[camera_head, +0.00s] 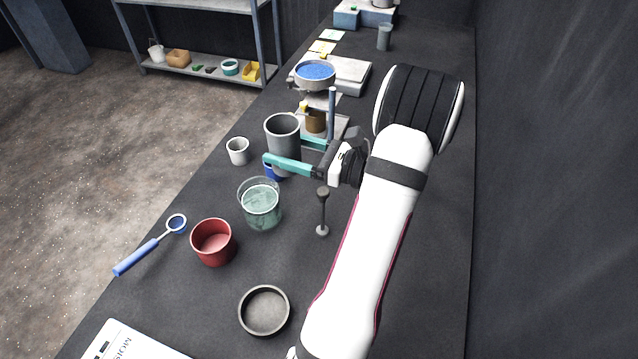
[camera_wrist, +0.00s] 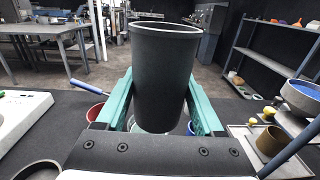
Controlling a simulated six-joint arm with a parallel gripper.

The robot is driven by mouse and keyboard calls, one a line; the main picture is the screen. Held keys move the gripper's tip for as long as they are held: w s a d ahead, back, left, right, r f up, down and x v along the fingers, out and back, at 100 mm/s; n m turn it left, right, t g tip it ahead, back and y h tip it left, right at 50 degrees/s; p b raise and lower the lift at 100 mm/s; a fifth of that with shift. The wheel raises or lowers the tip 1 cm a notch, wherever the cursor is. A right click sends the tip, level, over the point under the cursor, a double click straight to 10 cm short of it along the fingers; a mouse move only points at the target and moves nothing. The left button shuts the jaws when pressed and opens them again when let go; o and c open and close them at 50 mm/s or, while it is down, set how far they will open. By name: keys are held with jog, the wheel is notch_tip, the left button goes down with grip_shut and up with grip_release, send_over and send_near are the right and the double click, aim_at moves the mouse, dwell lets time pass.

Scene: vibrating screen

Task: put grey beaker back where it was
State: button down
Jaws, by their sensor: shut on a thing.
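The grey beaker (camera_head: 283,132) is upright between the teal fingers of my gripper (camera_head: 286,152). My gripper is shut on its sides. In the wrist view the grey beaker (camera_wrist: 165,80) fills the middle, with a finger on each side of my gripper (camera_wrist: 160,104). Its rim is well above the fingers. Its base is partly hidden, and I cannot tell how far it is from the table.
A blue object (camera_head: 272,173) is half hidden under the finger. Near it stand a white cup (camera_head: 238,151), a glass beaker (camera_head: 261,208), a red cup (camera_head: 213,243) and a stand with a blue-filled pan (camera_head: 315,74). A shallow dish (camera_head: 264,311) lies nearer.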

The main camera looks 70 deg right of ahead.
jog(key=s+d+f+m+g+h, duration=0.2)
jog(key=s+d+f+m+h, duration=0.25)
jog(key=s+d, duration=0.2)
jog(key=s+d+f+m+g+h, duration=0.2)
jog(key=s+d+f+m+h, duration=0.1)
jog(key=s+d+f+h, duration=0.3)
jog(key=w+f, duration=0.1)
jog(key=w, duration=0.2)
jog(key=w+d+f, duration=0.1)
jog(key=w+f, duration=0.1)
jog(key=w, duration=0.1)
jog(key=w+f, duration=0.2)
jog(key=w, duration=0.2)
jog(key=shift+d+f, duration=0.2)
jog(key=shift+f, duration=0.05)
notch_tip(320, 180, down, 3)
jog(key=shift+f, duration=0.5)
jog(key=shift+f, duration=0.2)
grip_release()
